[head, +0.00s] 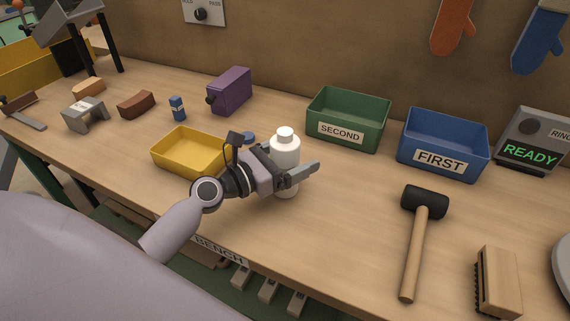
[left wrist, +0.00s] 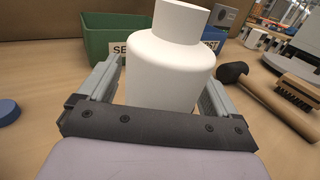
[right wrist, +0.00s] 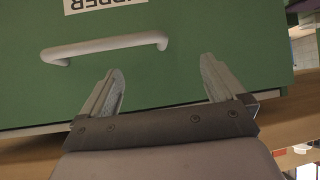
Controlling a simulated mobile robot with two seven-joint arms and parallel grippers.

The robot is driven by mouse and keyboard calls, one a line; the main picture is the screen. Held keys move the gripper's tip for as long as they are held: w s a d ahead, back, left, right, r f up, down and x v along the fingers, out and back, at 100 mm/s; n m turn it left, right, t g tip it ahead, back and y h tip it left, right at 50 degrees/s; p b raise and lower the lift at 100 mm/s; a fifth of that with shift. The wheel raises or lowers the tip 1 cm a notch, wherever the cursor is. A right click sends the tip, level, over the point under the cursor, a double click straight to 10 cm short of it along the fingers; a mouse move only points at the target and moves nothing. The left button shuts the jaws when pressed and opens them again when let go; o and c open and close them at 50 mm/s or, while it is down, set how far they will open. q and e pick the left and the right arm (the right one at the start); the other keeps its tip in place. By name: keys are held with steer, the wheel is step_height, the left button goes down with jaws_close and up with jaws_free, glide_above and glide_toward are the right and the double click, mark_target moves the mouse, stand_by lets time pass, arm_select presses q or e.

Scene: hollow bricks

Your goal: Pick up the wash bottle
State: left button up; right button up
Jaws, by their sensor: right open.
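The wash bottle is a white bottle with a white cap (head: 286,151), standing upright on the workbench; it fills the middle of the left wrist view (left wrist: 168,65). My left gripper (head: 308,174) is at the bottle, with its fingers on either side of the body. In the left wrist view the left gripper (left wrist: 165,85) looks open, with a small gap at the left finger; contact at the right finger is unclear. My right gripper (right wrist: 163,75) is open and empty, in front of a green drawer front with a pale handle (right wrist: 105,45).
A yellow tray (head: 185,171) and a blue disc (head: 248,137) lie left of the bottle. A green bin (head: 347,118) and a blue bin (head: 443,143) stand behind and right. A mallet (head: 415,245) and brush (head: 497,283) lie to the right. Bench is clear between bottle and mallet.

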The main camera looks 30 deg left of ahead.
mark_target(291, 131)
arm_select(q)
steer(key=c, duration=1.3)
steer(key=shift+c, duration=0.2)
steer(key=shift+r, duration=0.15)
step_height(291, 131, up, 6)
steer(key=p, duration=0.4)
steer(key=shift+r, duration=0.1)
step_height(291, 131, up, 14)
